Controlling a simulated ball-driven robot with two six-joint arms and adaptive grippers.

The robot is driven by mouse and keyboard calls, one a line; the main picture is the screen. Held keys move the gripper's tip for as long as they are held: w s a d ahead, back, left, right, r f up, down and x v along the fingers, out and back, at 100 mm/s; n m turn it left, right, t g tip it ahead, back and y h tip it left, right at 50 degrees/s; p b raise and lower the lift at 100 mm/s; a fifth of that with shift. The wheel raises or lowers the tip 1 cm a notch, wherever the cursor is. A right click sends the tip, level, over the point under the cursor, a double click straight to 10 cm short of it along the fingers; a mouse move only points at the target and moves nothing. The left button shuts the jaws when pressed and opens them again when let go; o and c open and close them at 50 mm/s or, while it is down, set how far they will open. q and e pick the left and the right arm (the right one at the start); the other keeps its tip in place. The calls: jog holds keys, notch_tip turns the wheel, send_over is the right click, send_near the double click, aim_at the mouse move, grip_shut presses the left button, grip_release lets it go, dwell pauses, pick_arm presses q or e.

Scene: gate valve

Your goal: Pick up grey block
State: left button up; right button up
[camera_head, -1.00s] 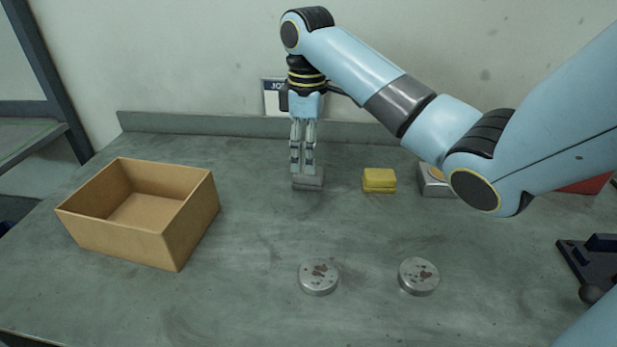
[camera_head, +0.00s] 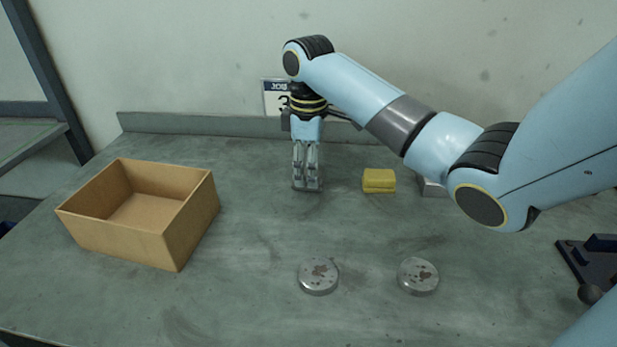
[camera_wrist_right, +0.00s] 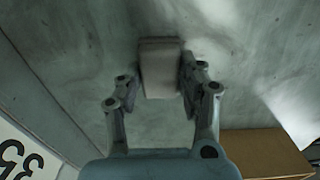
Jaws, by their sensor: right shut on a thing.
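The grey block (camera_head: 307,186) is at the back middle of the workbench, mostly hidden behind my right gripper's fingers in the head view. It shows better in the right wrist view (camera_wrist_right: 160,66) as a small rounded grey block between the fingers. My right gripper (camera_head: 307,180) points straight down and is shut on the block, with its fingers at bench level. Whether the block touches the bench is hard to tell. In the right wrist view the gripper (camera_wrist_right: 158,85) has a finger on each side of the block. My left gripper is not in view.
An open cardboard box (camera_head: 190,232) stands at the left. A yellow block (camera_head: 379,181) lies right of my gripper, with a partly hidden grey object (camera_head: 432,187) beyond it. Two round metal discs (camera_head: 319,276) (camera_head: 418,276) lie in front. A dark fixture (camera_head: 592,262) is at the right edge.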

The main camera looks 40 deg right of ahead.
jog(key=shift+r, duration=0.5)
jog(key=r, duration=0.3)
jog(key=shift+s+a+r, duration=0.15)
jog(key=shift+s+r, duration=0.2)
jog(key=shift+s, duration=0.05)
jog(key=s+a+r+p, duration=0.3)
jog(key=s+r+p, duration=0.2)
jog(key=s, duration=0.5)
jog(key=shift+s+a+r, duration=0.15)
jog(key=shift+r, duration=0.5)
